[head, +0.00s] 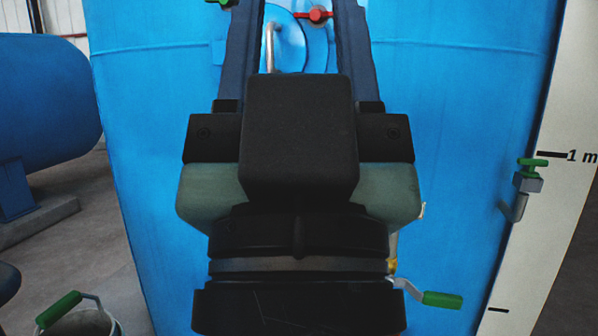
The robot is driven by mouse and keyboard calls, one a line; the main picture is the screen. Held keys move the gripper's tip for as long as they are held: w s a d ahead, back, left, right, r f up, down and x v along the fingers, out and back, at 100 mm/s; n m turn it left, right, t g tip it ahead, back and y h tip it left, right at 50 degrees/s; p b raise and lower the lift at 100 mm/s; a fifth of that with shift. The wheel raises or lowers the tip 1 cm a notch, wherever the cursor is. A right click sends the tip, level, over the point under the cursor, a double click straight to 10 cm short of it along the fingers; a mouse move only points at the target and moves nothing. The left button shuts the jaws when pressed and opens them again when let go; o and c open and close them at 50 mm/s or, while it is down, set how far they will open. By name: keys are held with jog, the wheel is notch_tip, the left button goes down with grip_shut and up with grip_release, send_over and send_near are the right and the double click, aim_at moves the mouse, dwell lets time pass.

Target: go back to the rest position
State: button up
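The fingertips are cut off by the top edge. The large blue autoclave (150,170) fills the view behind it. A red valve handle (317,15) and a bent silver pipe (270,45) show in the gap between the fingers. I cannot tell whether the fingers touch anything.
A green-handled valve (530,180) sits at the right, beside a white measuring board (565,110) marked 1 m. Another green handle (441,299) is low right of my gripper. A blue tank (45,100) and a bucket (85,323) are at left; grey floor (80,240) shows between.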

notch_tip(320, 180, up, 16)
jog(key=p, duration=1.3)
jog(key=shift+p, duration=0.35)
